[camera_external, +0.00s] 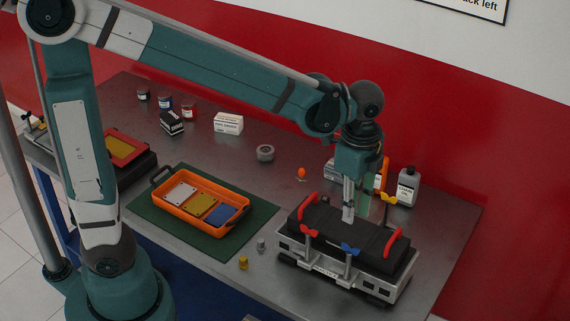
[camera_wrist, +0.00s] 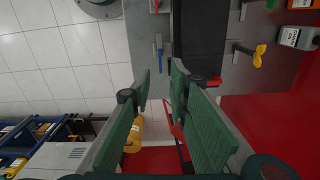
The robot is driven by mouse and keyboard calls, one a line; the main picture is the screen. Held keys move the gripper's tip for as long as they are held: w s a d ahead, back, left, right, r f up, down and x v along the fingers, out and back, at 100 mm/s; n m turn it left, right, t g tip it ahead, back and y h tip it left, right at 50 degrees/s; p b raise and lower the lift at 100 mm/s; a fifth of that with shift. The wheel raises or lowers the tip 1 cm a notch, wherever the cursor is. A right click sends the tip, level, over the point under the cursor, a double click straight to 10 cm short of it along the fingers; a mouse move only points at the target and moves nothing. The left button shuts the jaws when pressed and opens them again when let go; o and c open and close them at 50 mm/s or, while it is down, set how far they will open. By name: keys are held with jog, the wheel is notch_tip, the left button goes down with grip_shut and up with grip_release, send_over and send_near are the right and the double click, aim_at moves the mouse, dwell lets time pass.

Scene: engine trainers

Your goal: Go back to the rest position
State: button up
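My gripper (camera_external: 349,216) points down over the black top of the silver engine trainer unit (camera_external: 322,266) at the right front of the bench. Whether its tips touch the top cannot be told. The unit has two red handles and red, blue and yellow winged levers. In the wrist view, my gripper (camera_wrist: 159,80) has its two green-padded fingers apart, with nothing held between them. The unit's black top (camera_wrist: 198,30), blue lever (camera_wrist: 159,47) and yellow lever (camera_wrist: 258,56) show beyond the fingers.
An orange tray (camera_external: 187,211) with coloured plates lies on a green mat (camera_external: 150,205). A white bottle (camera_external: 407,187) and a box stand behind the unit. Small boxes, cans and a tape roll (camera_external: 265,153) are further back. The red wall (camera_external: 450,120) runs behind the bench.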

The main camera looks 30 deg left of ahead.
dwell(0.3)
jog(key=a+n+t+b, duration=0.1)
jog(key=a+n+t, duration=0.2)
jog(key=a+n, duration=0.6)
jog(key=s+a+n+t+b, duration=0.1)
jog(key=a+n+t, duration=0.3)
jog(key=a, duration=2.7)
jog(key=n+b, duration=0.1)
jog(key=n, duration=0.5)
jog(key=shift+a+r, duration=0.35)
jog(key=shift+r, duration=0.05)
